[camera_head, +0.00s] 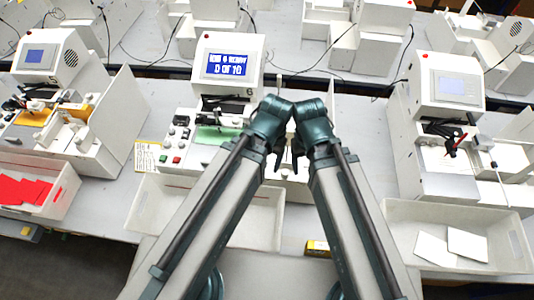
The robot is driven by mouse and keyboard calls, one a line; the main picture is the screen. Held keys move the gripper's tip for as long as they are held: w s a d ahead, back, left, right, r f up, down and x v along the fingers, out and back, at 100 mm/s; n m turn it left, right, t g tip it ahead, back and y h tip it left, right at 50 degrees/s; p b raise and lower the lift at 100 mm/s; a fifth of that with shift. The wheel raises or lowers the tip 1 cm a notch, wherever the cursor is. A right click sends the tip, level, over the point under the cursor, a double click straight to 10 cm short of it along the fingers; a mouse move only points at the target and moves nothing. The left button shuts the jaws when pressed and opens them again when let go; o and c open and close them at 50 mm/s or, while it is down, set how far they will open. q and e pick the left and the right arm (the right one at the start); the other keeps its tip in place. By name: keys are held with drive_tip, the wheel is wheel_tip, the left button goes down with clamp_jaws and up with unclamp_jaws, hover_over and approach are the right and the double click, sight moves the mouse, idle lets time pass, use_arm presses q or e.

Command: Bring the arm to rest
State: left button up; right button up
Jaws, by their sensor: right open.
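My two arms reach forward from the bottom edge, and their wrists come close together at the middle of the view. My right gripper (296,160) points down below the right wrist, small and dark, with its jaws apart and nothing seen between them. My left gripper (272,158) is close beside it under the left wrist. Its fingers are too small and overlapped to tell their opening. The middle plotter station (228,68) with a lit blue screen stands just behind the wrists, and the arms hide part of its front.
A left station (50,55) and a right station (447,85) flank the middle one. A white bin with red cards (25,190) is at left, an empty-looking bin (150,205) sits in front of the middle, and a bin with white cards (400,212) is at right.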

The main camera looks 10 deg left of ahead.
wheel_tip(320, 180, down, 17)
drive_tip(key=b, duration=1.6)
drive_tip(key=shift+b, duration=0.4)
